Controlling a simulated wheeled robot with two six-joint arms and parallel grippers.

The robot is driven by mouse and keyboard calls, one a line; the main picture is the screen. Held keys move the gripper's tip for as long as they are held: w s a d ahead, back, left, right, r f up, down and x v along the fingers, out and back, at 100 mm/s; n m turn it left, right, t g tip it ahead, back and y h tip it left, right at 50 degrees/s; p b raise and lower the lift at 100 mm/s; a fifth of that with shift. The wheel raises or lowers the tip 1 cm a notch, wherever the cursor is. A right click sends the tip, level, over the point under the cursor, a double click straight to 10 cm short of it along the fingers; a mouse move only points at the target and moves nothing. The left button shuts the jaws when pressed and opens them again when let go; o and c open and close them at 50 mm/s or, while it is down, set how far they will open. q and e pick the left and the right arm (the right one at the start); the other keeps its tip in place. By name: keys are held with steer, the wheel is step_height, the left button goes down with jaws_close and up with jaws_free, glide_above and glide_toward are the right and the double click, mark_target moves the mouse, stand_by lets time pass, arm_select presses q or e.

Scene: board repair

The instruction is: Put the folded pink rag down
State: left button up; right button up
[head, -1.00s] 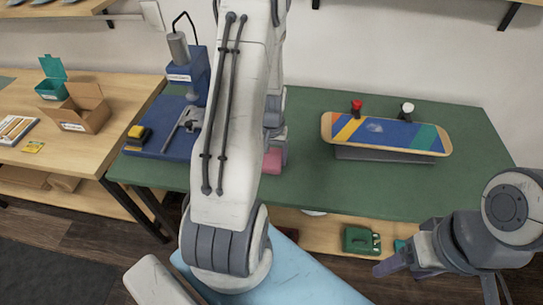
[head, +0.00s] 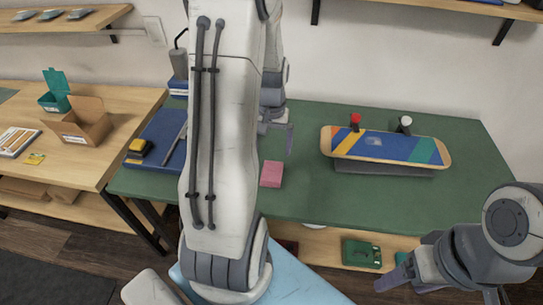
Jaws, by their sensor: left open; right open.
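The folded pink rag (head: 271,174) lies on the green table top (head: 300,200), just right of my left arm. My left gripper (head: 276,142) is open above and beyond the rag, apart from it; my own arm hides part of the gripper. My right gripper (head: 392,282) is open and empty at the lower right, in front of the table's front edge and away from the rag.
A striped skateboard deck (head: 385,147) rests on a grey stand on the table's right half, with a red-topped and a white-topped item behind it. A blue press (head: 160,142) is partly hidden at the left. Green table between rag and deck is clear.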

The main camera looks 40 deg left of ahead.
arm_select(q)
steer(key=d+r+m, duration=0.3)
steer(key=d, duration=0.5)
steer(key=d+r+m, duration=0.2)
steer(key=d+r, duration=0.1)
steer(key=d, duration=0.6)
steer(key=s+d+r+m+h, duration=0.1)
steer(key=s+d+r+m, duration=0.3)
steer(key=s+d+m, duration=0.4)
steer(key=s+d, duration=0.5)
steer(key=s, duration=0.3)
steer(key=shift+s+d+m, duration=0.15)
steer(key=shift+d+m, duration=0.25)
step_height(320, 180, up, 3)
steer(key=p, duration=0.3)
steer(key=shift+r, duration=0.1)
